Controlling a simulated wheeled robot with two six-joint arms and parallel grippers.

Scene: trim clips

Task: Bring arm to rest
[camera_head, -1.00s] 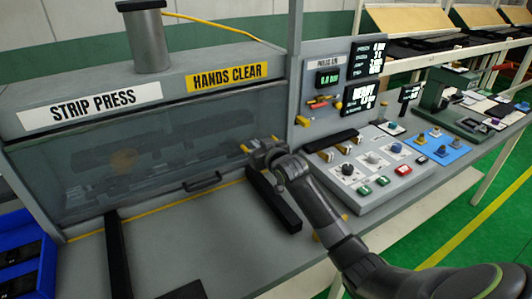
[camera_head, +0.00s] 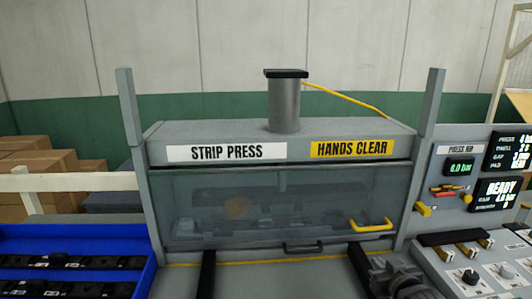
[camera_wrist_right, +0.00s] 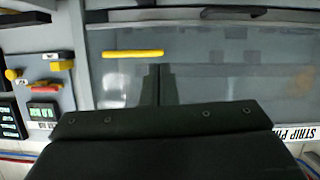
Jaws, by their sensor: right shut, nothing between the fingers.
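My right gripper (camera_wrist_right: 158,85) shows in the right wrist view with its two dark fingers together and nothing between them. Its dark palm fills the lower middle of that view. In the head view, part of my right arm shows at the bottom right, in front of the press; the fingertips cannot be made out there. The strip press (camera_head: 280,150) stands in the middle of the head view with its clear guard (camera_head: 230,205) down. A yellow handle (camera_head: 372,226) is on the guard; it also shows in the right wrist view (camera_wrist_right: 133,54), apart from the fingers. My left gripper is not in view.
A control panel (camera_head: 480,250) with knobs and screens stands to the right of the press, close to my right arm. A blue tray (camera_head: 20,240) with dark strips lies at the left. A dark handle (camera_head: 303,246) sits low on the press front. Cardboard boxes (camera_head: 40,170) are behind.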

